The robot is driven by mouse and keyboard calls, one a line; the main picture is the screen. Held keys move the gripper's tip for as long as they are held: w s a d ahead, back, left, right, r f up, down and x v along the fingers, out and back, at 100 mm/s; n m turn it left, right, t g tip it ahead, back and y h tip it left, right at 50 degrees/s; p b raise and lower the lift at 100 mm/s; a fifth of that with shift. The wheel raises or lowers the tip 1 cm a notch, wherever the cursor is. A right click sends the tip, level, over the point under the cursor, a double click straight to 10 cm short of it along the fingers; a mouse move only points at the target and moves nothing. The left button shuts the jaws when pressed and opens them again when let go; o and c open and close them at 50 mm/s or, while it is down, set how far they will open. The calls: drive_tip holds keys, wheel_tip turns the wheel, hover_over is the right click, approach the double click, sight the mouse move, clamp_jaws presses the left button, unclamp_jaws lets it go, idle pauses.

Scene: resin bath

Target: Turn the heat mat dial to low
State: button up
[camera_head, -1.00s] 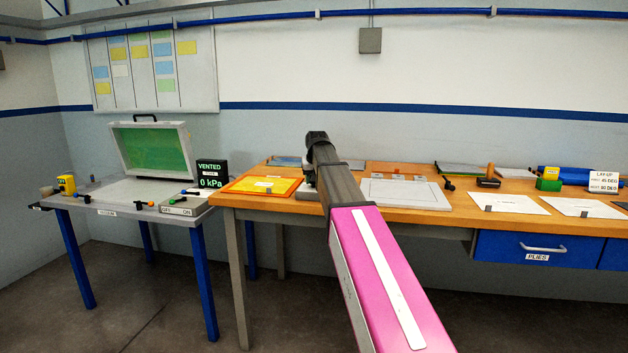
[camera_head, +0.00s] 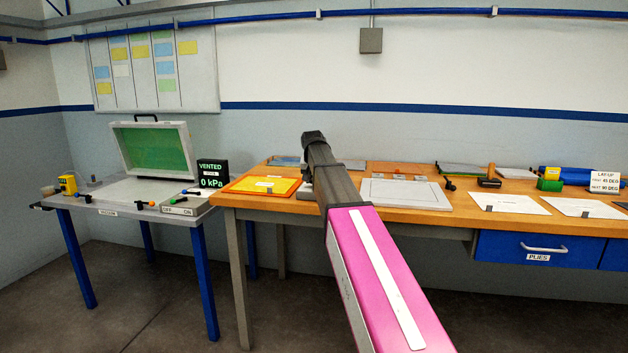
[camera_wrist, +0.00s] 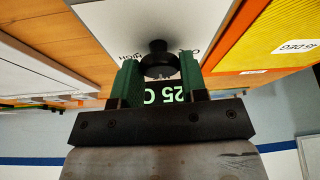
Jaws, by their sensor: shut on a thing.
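In the wrist view the black round dial (camera_wrist: 157,60) sits on a white panel (camera_wrist: 110,18) with printed setting words that are only partly readable. My gripper (camera_wrist: 159,72) has its green fingers on either side of the dial and is shut on it. A dark display (camera_wrist: 165,96) behind the fingers shows green digits, upside down, that look like 25 C. In the head view my arm hides the gripper and dial. Part of the pale controller box (camera_head: 304,192) shows beside the arm, and an orange mat (camera_head: 250,185) lies to its left.
The wooden bench (camera_head: 420,212) carries a pale flat plate (camera_head: 405,192) right of my arm, with white sheets (camera_head: 508,204) further right. A separate table (camera_head: 120,190) at left holds an open green-lidded case (camera_head: 152,148) and a display reading VENTED, 0 kPa (camera_head: 211,174).

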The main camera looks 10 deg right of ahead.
drive_tip(key=o, duration=0.9)
drive_tip(key=v, duration=1.1)
drive_tip(key=shift+f, duration=0.1)
